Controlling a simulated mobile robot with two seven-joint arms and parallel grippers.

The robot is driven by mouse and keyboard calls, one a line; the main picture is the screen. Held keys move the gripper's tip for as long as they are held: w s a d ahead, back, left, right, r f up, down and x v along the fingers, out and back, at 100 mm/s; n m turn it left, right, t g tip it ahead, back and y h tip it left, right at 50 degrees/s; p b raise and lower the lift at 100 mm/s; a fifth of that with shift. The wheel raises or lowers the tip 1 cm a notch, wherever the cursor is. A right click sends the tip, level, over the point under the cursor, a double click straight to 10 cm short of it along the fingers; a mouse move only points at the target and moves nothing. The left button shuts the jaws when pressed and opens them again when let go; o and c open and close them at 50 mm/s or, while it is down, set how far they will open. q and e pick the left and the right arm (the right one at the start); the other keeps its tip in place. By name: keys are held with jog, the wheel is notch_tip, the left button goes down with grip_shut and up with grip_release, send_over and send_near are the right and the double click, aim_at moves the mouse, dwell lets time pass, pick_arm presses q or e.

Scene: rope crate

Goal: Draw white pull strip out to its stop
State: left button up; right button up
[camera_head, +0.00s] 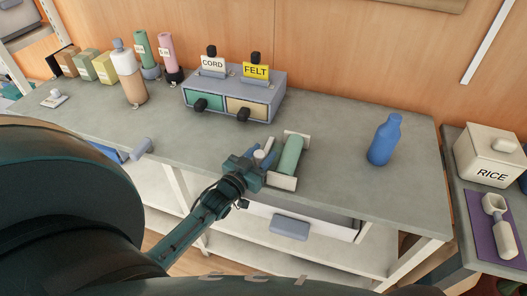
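A green roll (290,155) lies between two pale end brackets near the front edge of the grey workbench (335,165). My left gripper (263,156) is just left of the roll, low over the bench. A small white piece (258,156) shows at its fingertips. It may be part of the white pull strip, but I cannot tell, nor whether the fingers are closed on it. No other length of white strip can be made out. My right gripper is not in view.
A grey drawer box (233,92) with CORD and FELT labels stands behind the roll. A blue bottle (384,140) stands to the right. Several bottles and spools line the back left. The bench between the roll and the blue bottle is clear.

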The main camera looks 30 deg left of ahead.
pick_arm(q)
jog(key=shift+w, duration=0.6)
grip_shut()
